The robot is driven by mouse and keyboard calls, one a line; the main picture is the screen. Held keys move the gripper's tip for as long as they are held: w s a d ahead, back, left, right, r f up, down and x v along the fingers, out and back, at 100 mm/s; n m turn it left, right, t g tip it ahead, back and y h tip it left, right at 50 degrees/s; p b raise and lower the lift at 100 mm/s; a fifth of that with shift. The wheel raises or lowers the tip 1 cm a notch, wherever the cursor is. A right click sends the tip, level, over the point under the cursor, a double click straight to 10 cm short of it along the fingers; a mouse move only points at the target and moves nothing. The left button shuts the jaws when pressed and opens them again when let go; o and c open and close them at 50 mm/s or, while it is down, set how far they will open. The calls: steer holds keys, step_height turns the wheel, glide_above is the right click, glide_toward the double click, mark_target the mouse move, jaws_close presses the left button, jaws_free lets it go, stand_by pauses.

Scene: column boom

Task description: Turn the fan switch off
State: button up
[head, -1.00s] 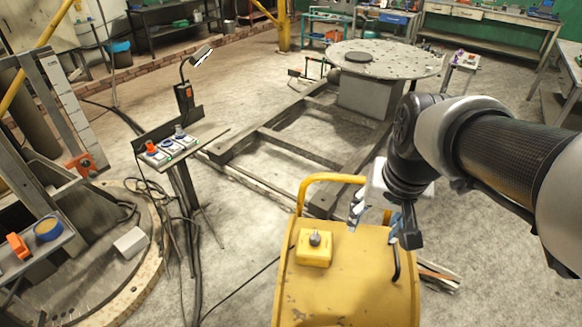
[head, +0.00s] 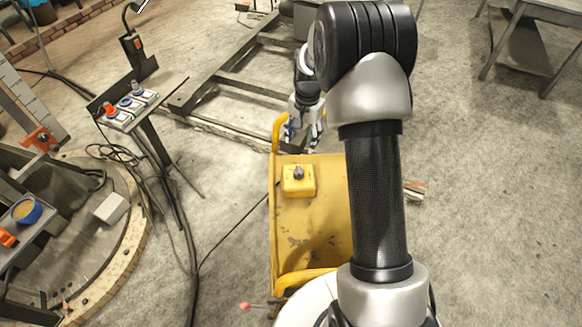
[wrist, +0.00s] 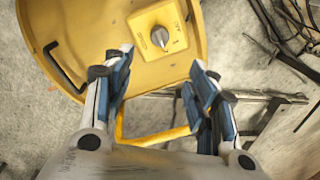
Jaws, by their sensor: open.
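The fan switch is a grey rotary knob (head: 298,173) on a yellow box (head: 298,188) fixed to the yellow drum-shaped fan housing (head: 305,228). In the wrist view the knob (wrist: 160,36) sits on its yellow plate with small dark marks; I cannot tell which mark it points to. My gripper (head: 303,128) is at the far edge of the housing, beyond the box in the head view. In the wrist view my gripper (wrist: 162,75) is open and empty, its fingers apart. The knob shows beyond the gap between the fingertips, apart from them.
A yellow tubular handle (head: 277,132) rises at the housing's far left edge, close to my gripper. A stand with a control panel (head: 128,108) is on the left, with cables below. A steel frame (head: 235,85) lies behind. Floor (head: 500,200) on the right is clear.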

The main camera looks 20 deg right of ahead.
mark_target(299, 170)
steer(key=f+b, duration=0.1)
steer(key=f, duration=0.4)
steer(key=f+b, duration=0.1)
steer(key=f, duration=0.5)
steer(key=f+b, duration=0.1)
steer(key=f, duration=0.5)
steer(key=shift+w+a+f+b, duration=0.1)
steer(key=shift+w+a+b, duration=0.1)
steer(key=shift+w+b, duration=0.15)
steer(key=shift+c, duration=0.4)
steer(key=c, duration=1)
